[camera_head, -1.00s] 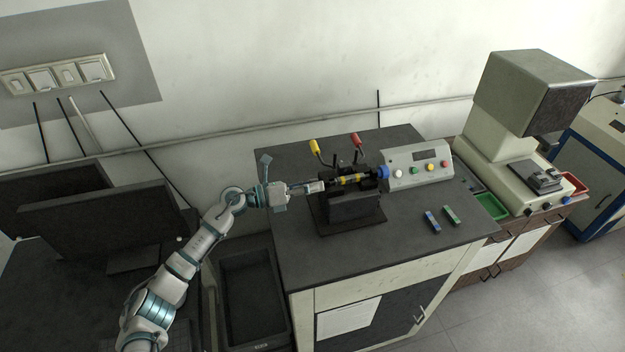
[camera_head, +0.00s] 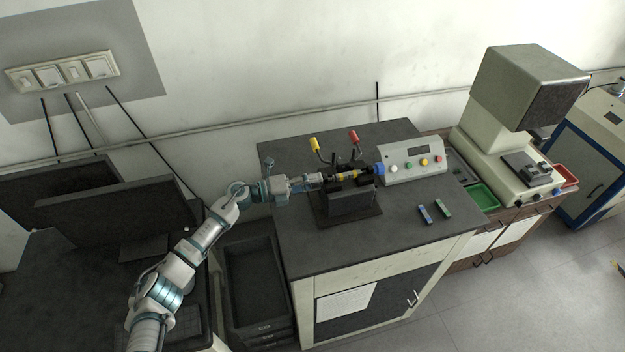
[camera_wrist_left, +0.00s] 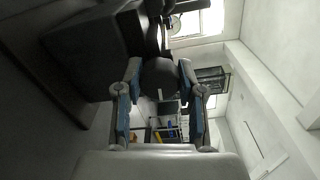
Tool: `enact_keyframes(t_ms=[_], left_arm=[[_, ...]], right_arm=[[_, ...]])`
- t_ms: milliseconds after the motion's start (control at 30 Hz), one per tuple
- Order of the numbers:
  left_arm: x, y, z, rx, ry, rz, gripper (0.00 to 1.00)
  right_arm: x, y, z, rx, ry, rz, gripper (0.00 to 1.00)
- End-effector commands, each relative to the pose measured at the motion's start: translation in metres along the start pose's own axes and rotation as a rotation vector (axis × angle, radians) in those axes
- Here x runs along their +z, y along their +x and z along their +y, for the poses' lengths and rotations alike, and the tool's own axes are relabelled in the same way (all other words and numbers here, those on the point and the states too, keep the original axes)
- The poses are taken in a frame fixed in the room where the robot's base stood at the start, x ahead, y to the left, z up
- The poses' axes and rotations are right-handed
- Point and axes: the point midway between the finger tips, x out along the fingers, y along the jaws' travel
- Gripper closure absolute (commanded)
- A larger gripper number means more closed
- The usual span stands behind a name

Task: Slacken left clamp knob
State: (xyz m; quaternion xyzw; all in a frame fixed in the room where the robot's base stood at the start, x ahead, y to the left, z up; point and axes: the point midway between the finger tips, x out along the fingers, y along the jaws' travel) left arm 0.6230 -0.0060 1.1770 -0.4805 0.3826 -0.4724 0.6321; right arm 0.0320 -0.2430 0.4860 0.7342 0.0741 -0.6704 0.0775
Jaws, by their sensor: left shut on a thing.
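The dark round left clamp knob (camera_wrist_left: 160,82) sits between the two fingers of my left gripper (camera_wrist_left: 160,68) in the wrist view. My left gripper is shut on it. In the head view, my left gripper (camera_head: 319,180) reaches the left end of the black tensile frame (camera_head: 350,206) and mostly hides the knob. A blue knob (camera_head: 379,169) is at the frame's right end. A yellow-tipped lever (camera_head: 315,145) and a red-tipped lever (camera_head: 354,136) stand behind. My right gripper is not in view.
A control box (camera_head: 412,160) with coloured buttons stands right of the frame. Dark monitors (camera_head: 140,212) stand at left. The bench front is clear.

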Motion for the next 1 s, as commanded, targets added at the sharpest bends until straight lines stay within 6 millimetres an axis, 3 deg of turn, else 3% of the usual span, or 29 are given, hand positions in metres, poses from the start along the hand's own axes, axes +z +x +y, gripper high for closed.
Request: enact_keyframes(t_ms=[500, 533, 600, 633, 1000], left_arm=[[0.0050, -0.0022, -0.0006, 0.001, -0.018, -0.013, 0.96], [0.0050, -0.0022, -0.0006, 0.001, -0.018, -0.013, 0.57], [0.0045, -0.0020, -0.0006, 0.000, -0.017, -0.011, 0.39], [0.0040, -0.0018, -0.0005, 0.001, -0.017, -0.010, 0.36], [0.0004, -0.0069, -0.0008, 0.000, -0.016, -0.004, 0.36]], right_arm=[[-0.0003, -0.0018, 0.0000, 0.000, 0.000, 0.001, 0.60], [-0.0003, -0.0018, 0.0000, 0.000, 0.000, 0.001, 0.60], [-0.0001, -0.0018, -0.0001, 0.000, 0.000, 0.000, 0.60], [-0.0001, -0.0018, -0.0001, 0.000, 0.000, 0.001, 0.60], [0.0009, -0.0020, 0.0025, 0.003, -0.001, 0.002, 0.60]])
